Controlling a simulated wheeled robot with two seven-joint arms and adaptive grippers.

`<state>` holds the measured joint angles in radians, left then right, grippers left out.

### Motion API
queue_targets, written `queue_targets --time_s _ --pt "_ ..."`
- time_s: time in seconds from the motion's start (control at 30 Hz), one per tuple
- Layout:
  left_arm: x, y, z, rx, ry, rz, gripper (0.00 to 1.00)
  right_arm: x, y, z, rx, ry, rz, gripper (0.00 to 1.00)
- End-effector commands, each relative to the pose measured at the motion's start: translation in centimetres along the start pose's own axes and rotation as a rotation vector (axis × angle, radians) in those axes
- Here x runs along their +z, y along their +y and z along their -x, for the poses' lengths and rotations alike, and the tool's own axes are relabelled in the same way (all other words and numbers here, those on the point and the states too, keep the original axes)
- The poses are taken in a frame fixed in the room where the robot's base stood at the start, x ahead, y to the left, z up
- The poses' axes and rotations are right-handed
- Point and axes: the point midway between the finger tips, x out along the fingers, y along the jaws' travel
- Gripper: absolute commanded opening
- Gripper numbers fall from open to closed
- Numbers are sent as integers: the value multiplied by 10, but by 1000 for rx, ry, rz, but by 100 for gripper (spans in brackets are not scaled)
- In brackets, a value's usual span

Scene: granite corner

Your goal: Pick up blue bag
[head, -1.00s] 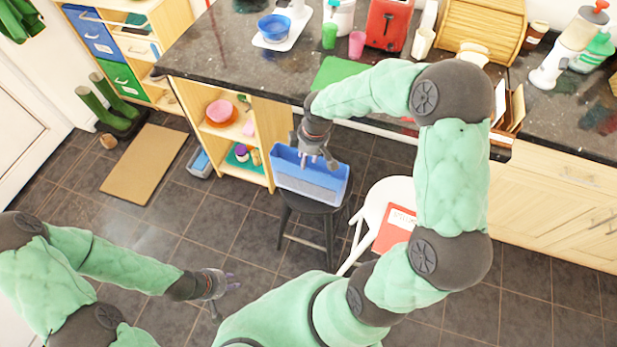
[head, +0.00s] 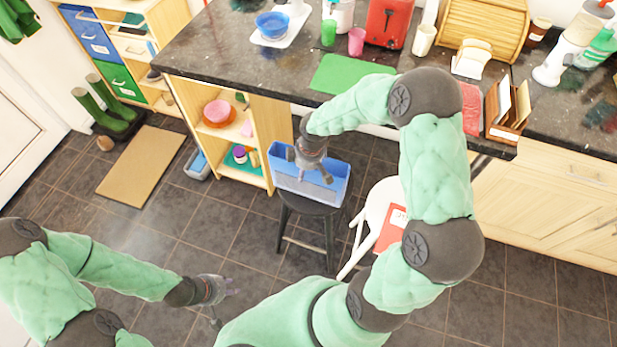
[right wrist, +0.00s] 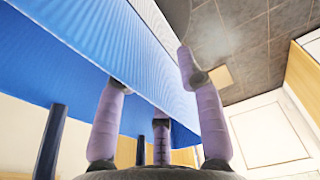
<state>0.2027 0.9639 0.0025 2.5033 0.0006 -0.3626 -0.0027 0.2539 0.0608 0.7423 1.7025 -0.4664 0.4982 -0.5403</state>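The blue bag (head: 300,190) looks like an open box-shaped container and sits on a black stool (head: 315,208) in the head view. My right gripper (head: 313,174) hangs over its open top, fingers spread. The left finger's tip is hidden behind the wall. I cannot tell if they touch it. My left gripper (head: 222,290) is open and empty above the floor at lower left.
A white stool (head: 375,205) with a red book (head: 391,232) stands right of the black stool. A wooden shelf unit (head: 270,118) stands just left of the bag. The dark counter (head: 225,60) with a green mat (head: 340,73) lies behind.

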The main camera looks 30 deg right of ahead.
Motion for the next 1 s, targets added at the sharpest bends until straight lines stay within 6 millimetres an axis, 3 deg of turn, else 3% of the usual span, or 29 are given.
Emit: queue_targets --time_s 0.03,0.13,0.67,0.93,1.0 --pt "0 0 0 0 0 0 32 0 0 0 0 0 0 29" --pt "0 0 0 0 0 0 32 0 0 0 0 0 0 1" --pt "0 1 2 0 0 0 32 -1 0 5 1 1 0 0" --pt "0 4 12 0 0 0 32 -6 0 35 2 2 0 0" --pt "0 6 16 0 0 0 32 -4 -9 46 2 1 2 0"
